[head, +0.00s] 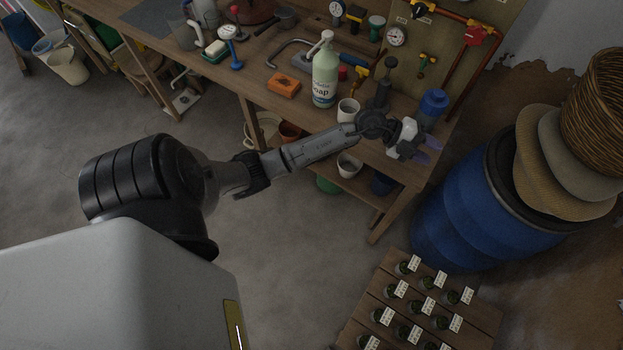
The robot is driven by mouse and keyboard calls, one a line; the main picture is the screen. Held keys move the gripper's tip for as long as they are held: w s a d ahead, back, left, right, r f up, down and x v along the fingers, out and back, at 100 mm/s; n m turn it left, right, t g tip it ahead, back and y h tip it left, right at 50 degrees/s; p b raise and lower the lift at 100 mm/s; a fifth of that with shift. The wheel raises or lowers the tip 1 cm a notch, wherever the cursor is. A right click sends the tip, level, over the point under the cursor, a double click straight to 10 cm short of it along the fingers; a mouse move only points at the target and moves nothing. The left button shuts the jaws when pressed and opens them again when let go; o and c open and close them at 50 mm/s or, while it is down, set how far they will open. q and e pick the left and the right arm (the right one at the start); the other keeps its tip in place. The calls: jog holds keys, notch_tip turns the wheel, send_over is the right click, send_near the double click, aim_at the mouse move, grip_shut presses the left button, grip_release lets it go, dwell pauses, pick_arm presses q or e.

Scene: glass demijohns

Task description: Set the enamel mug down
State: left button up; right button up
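A white mug (348,109) stands upright on the workbench (255,75), just behind my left forearm; I cannot tell whether it is the enamel one. My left arm reaches across the bench's front edge. My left gripper (428,151), with a pale body and purplish fingers, is at the bench's right end, to the right of the mug and apart from it. Its fingers look spread, with no mug visible between them. My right gripper is not in view.
A soap bottle (325,72), an orange block (283,86) and a blue container (432,104) stand on the bench. A pale cup (349,165) sits below the bench top.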

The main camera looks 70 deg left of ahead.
pick_arm(q)
jog(key=s+r+n+t+y, duration=0.3)
jog(key=s+n+t+y, duration=0.6)
jog(key=n, duration=0.6)
jog(key=s+d+f+n+g+y, duration=0.35)
jog(key=s+f+n+g, duration=0.25)
jog(key=s+f+g, duration=0.55)
jog(key=s+d+f+m+g+h, duration=0.1)
jog(key=s+d+g+h, duration=0.1)
jog(key=s, duration=0.4)
jog(key=s+d+f+g+h, duration=0.2)
jog(key=s+d+g, duration=0.2)
jog(key=s, duration=0.3)
jog(key=shift+d+m, duration=0.4)
jog(key=shift+d, duration=0.05)
